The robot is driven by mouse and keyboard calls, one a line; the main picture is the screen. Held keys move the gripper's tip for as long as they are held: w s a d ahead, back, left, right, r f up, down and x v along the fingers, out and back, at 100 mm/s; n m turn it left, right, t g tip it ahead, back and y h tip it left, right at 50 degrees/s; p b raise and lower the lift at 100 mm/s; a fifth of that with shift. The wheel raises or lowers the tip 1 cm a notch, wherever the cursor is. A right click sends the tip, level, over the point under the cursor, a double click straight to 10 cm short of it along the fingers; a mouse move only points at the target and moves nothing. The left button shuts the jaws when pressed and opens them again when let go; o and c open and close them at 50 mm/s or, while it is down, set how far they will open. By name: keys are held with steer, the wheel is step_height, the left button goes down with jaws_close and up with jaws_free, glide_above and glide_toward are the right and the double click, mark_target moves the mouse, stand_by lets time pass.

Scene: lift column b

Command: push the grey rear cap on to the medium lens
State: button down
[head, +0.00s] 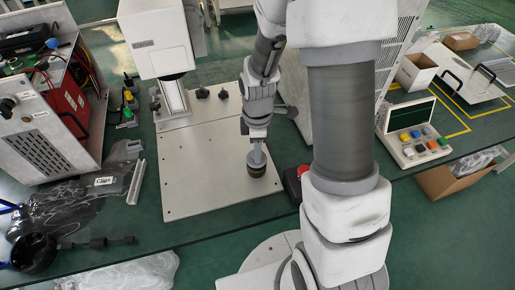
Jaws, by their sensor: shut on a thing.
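My gripper (257,151) points down over the pale base plate (205,195) of the column stand. It is shut on the grey rear cap (257,160), a small grey round piece at its fingertips. Directly below is the medium lens (257,172), a short dark cylinder with a brownish band, upright on the plate. The cap is at the top of the lens. From this view I cannot tell whether it is seated or just above. The fingers partly hide the cap.
The white column head (158,35) stands behind the plate, with black knobs (202,93) near its foot. A red button box (297,180) is right of the lens. Clear bags (110,180) and a metal strip (136,181) lie left. The plate's front left is bare.

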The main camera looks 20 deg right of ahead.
steer(key=shift+f, duration=0.35)
steer(key=shift+c, duration=2.4)
jaws_free()
step_height(320, 180, up, 18)
steer(key=f+p, duration=0.1)
steer(key=p, duration=0.1)
steer(key=s+r+m+t, duration=0.5)
steer(key=s+r+m, duration=0.7)
steer(key=m, duration=0.3)
steer(key=shift+s+a+t, duration=0.15)
steer(key=shift+s+t, duration=0.15)
steer(key=shift+s, duration=0.6)
